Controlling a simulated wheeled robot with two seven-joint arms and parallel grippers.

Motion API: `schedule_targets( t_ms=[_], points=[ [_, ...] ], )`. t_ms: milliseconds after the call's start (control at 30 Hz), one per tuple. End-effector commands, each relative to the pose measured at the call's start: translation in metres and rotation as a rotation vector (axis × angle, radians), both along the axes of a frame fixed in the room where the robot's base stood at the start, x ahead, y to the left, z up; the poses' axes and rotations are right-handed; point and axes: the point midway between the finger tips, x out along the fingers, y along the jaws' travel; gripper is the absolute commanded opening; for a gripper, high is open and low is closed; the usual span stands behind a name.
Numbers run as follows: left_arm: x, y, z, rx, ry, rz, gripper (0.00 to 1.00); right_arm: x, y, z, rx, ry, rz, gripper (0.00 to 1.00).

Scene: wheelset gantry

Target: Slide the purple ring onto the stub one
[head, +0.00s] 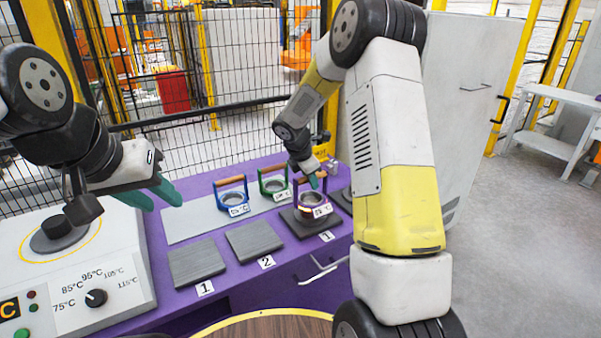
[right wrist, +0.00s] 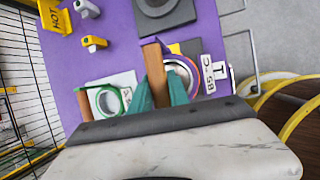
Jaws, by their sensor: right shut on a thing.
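The purple ring (head: 303,212) has an upright frame with a wooden handle and an 85°C tag. It is at the dark square pad (head: 296,229) marked I, and it also shows in the right wrist view (right wrist: 192,70). My right gripper (head: 307,174) is shut on the wooden handle (right wrist: 155,76) from above, with green fingers on both sides. The stub on this pad is largely hidden by the ring; I cannot tell whether the ring is around it or just above. My left gripper (head: 150,194) is open and empty above the control box, far from the ring.
A blue-framed ring (head: 233,198) and a green-framed ring (head: 273,187) stand on the grey plate (head: 190,224). Empty flat pads marked 1 (head: 196,262) and 2 (head: 254,240) lie in front. Another stub (right wrist: 156,4) stands beyond the ring. A control box (head: 90,275) is at left.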

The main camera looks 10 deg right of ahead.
Motion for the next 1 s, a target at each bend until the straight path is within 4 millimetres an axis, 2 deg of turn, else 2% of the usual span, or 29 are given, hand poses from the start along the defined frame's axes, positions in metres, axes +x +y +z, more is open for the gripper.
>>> schedule_targets(
  t_ms=[1000],
  points=[
    [0.0, 0.0, 0.0, 0.0, 0.0, 0.0, 0.36, 0.0, 0.0, -0.024, 0.0, 0.0, 0.001, 0.0]
  ],
)
